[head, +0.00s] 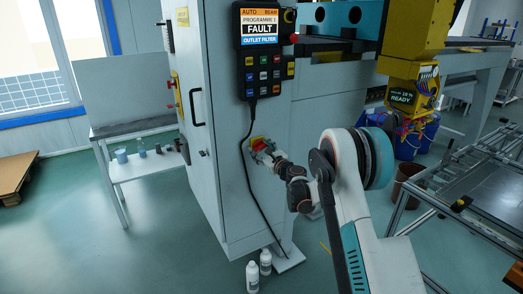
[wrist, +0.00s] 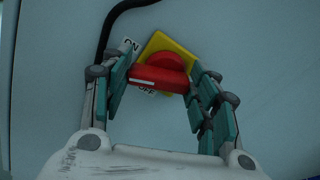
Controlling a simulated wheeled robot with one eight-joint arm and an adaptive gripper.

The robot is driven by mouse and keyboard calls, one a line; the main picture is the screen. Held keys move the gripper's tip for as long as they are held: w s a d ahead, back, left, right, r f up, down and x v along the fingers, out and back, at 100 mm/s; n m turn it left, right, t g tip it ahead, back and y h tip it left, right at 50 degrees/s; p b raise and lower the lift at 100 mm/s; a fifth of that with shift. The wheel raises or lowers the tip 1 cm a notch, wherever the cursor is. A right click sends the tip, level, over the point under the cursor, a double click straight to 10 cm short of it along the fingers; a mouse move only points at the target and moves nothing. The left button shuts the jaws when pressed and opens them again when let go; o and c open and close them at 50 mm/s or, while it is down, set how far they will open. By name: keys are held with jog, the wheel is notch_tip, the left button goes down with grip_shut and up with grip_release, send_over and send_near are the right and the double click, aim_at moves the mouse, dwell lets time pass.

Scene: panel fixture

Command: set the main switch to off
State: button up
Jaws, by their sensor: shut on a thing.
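The main switch (wrist: 172,63) has a red knob and bar handle on a yellow plate (wrist: 158,44), on a grey cabinet side. In the wrist view the plate looks tilted. The handle, with a white stripe near its left end, lies nearly level across the picture. A white ON label (wrist: 131,46) shows above the handle's left end; the OFF label (wrist: 147,91) is partly hidden below it. My gripper (wrist: 157,82) is shut on the handle, one finger at each end. In the head view the switch (head: 258,143) shows as a small red and yellow patch at my gripper (head: 264,148).
A black cable (head: 245,175) hangs from the pendant (head: 264,55), which reads FAULT, and runs close by the switch. Two white bottles (head: 258,270) stand on the floor below. A yellow unit (head: 412,85) reading READY is to the right.

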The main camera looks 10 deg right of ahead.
jog(key=n, duration=0.3)
jog(key=shift+f+n, duration=0.2)
jog(key=shift+n, duration=0.2)
jog(key=n, duration=0.3)
jog(key=shift+f+n, duration=0.1)
jog(key=shift+n, duration=0.2)
jog(key=n, duration=0.6)
jog(key=shift+d+f, duration=0.2)
jog(key=shift+n, duration=0.3)
jog(key=o, duration=1.1)
jog(key=shift+c, duration=0.2)
jog(key=v, duration=1.2)
